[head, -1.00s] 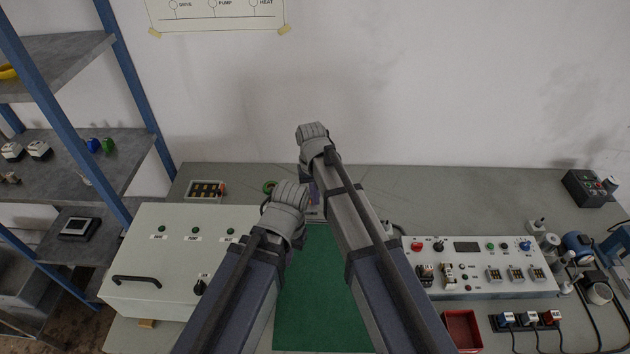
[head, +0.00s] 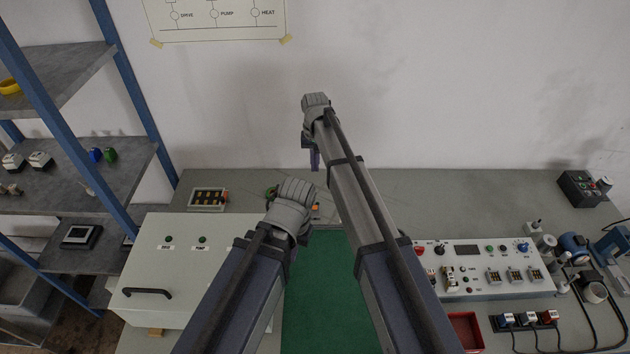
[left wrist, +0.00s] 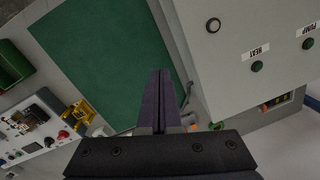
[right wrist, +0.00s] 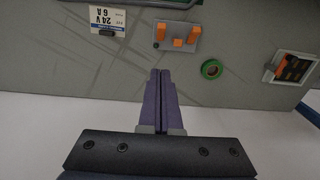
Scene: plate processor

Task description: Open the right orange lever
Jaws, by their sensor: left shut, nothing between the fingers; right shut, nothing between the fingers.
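A small grey connector block with orange levers (right wrist: 177,36) lies on the grey bench, at the upper middle of the right wrist view. Its outer levers look longer than the middle one, but their exact positions are hard to tell. In the head view it is mostly hidden, with a bit of orange (head: 316,211) showing. My right gripper (right wrist: 160,72) is shut and empty, its tips apart from the block; in the head view (head: 315,165) it hangs above the bench's back. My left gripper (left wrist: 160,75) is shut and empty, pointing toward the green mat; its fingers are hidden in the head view.
A green tape ring (right wrist: 211,69) and a box of terminals (right wrist: 292,68) are near the block. A pale cabinet (head: 180,240) stands left of the green mat (head: 325,310). A control panel (head: 485,268) and red bin (head: 468,330) are on the right.

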